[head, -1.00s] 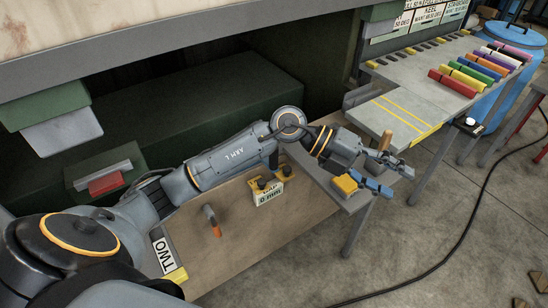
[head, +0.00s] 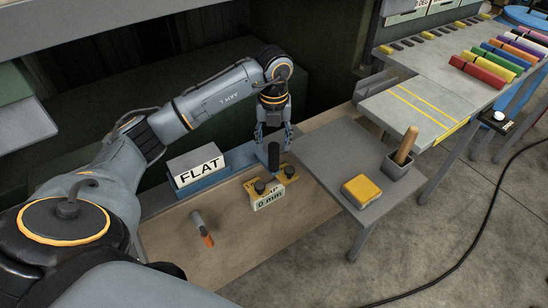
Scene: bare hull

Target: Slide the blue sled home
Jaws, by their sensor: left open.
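A blue flat piece (head: 236,172), which looks like the blue sled, lies along the back of the brown bench and carries a white block marked FLAT (head: 196,168). A dark upright handle (head: 273,158) stands at its right end. My left gripper (head: 273,140) points down just above the handle with its fingers apart, one on each side; I cannot tell whether they touch it. In front of the handle is a yellow fixture (head: 289,178) with black knobs and a tag (head: 269,200) reading 0 mm. My right gripper is not in view.
An orange-tipped tool (head: 202,229) lies on the brown bench. A grey side table (head: 338,160) holds a yellow block (head: 362,190) and a cup with a wooden handle (head: 405,148). Coloured cylinders (head: 488,65) lie on the bench beyond. A dark cable crosses the floor at right.

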